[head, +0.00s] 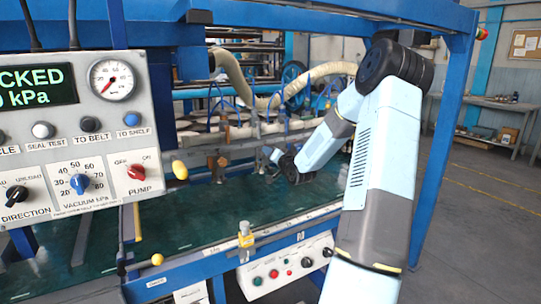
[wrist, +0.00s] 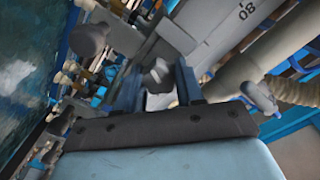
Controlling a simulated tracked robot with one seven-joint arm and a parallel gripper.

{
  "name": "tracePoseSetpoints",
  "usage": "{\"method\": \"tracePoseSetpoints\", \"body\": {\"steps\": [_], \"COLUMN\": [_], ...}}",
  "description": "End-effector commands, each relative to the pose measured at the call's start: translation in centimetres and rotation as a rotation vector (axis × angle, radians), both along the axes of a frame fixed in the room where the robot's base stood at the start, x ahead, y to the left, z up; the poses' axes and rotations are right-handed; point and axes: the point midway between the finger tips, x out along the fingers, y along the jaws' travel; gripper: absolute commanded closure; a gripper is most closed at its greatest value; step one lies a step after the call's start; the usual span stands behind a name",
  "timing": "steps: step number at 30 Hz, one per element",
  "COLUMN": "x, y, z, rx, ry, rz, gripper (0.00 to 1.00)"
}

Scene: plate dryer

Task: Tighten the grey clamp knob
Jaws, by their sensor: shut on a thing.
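In the wrist view, my gripper (wrist: 158,88) has its two dark blue fingers on either side of a small grey clamp knob (wrist: 157,74), and it is shut on this knob. The knob sits beside a grey bar (wrist: 225,28) marked 80. A second, larger grey rounded part (wrist: 88,40) stands to the left, apart from the fingers. In the head view, my gripper (head: 269,153) reaches in at the rail above the green bed; the knob is too small to make out there.
A control panel (head: 75,150) with a gauge, dials and a red pump switch stands at the left. A blue frame post (head: 440,130) rises at the right. Pale hoses (head: 315,75) run behind the rail. The green bed (head: 190,222) is largely clear.

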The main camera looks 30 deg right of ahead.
Motion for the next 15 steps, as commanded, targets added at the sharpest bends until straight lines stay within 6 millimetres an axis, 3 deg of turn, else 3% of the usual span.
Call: {"method": "tracePoseSetpoints", "body": {"steps": [15], "x": [-0.05], "y": [-0.40], "z": [-0.20], "rx": [0.492], "ry": [0.016], "rz": [-0.005], "gripper": [0.93]}}
